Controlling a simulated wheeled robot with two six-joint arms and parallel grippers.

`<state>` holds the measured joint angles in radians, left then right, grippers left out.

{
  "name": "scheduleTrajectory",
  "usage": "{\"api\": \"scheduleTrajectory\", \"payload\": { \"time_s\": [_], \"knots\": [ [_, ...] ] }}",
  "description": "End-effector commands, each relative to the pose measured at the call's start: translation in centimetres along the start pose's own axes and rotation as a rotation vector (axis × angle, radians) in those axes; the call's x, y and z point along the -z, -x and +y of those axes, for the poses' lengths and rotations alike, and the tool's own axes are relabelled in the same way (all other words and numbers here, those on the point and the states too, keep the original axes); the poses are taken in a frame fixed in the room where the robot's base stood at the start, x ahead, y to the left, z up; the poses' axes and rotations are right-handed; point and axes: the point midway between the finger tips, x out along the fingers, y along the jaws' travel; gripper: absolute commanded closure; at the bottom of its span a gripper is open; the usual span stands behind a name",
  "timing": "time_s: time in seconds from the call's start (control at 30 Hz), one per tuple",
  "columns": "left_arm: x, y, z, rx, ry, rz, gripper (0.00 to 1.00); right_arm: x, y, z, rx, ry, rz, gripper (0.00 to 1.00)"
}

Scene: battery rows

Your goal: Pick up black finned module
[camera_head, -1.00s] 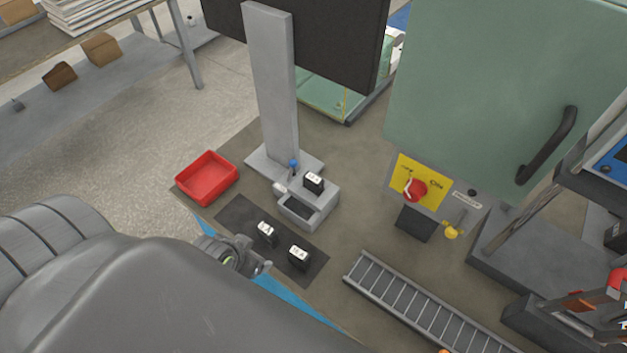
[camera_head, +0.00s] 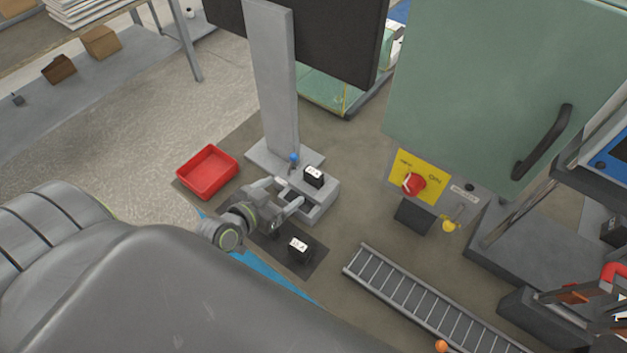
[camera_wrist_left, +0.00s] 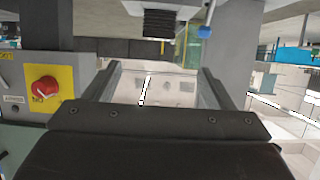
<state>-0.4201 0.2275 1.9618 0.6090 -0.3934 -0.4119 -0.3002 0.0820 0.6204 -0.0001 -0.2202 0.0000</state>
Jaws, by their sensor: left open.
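A black module with a white label (camera_head: 314,177) stands on a grey stepped block at the foot of a grey column. A second black module (camera_head: 299,250) stands on the dark mat (camera_head: 318,262). My left gripper (camera_head: 284,195) is open and empty, its fingers reaching toward the grey block, just left of and below the upper module. In the left wrist view the open fingers (camera_wrist_left: 160,72) frame an empty gap, and a black finned part (camera_wrist_left: 158,22) shows beyond them at the top. The mat's other module is hidden behind my left gripper.
A red tray (camera_head: 208,172) lies left of the column (camera_head: 272,85). A blue-knobbed lever (camera_head: 294,158) stands by the upper module. A yellow panel with a red knob (camera_head: 413,184) is to the right. A ladder-like rack (camera_head: 425,302) lies lower right.

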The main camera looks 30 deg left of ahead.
Motion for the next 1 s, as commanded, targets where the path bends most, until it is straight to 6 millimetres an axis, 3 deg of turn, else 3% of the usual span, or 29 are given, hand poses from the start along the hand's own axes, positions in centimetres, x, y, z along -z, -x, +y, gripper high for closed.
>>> {"api": "scheduleTrajectory", "payload": {
  "time_s": [0.3, 0.67, 0.83, 1.0],
  "knots": [
    [-0.2, -6.7, 0.1, -0.001, 0.000, 0.000, 0.24, -0.2, -1.6, -0.1, 0.000, 0.000, 0.000, 0.64],
    [-0.3, -9.9, 0.1, -0.001, 0.001, -0.001, 0.24, -0.3, -2.7, -0.3, 0.000, 0.000, 0.000, 0.64],
    [-0.6, -12.7, 0.4, -0.002, 0.000, -0.001, 0.24, -0.5, -4.0, -0.4, 0.001, 0.000, 0.000, 0.64],
    [-0.5, -14.2, 0.3, 0.000, 0.000, -0.004, 0.24, -0.5, -4.5, -0.7, 0.003, -0.001, 0.000, 0.64]
  ]
}}
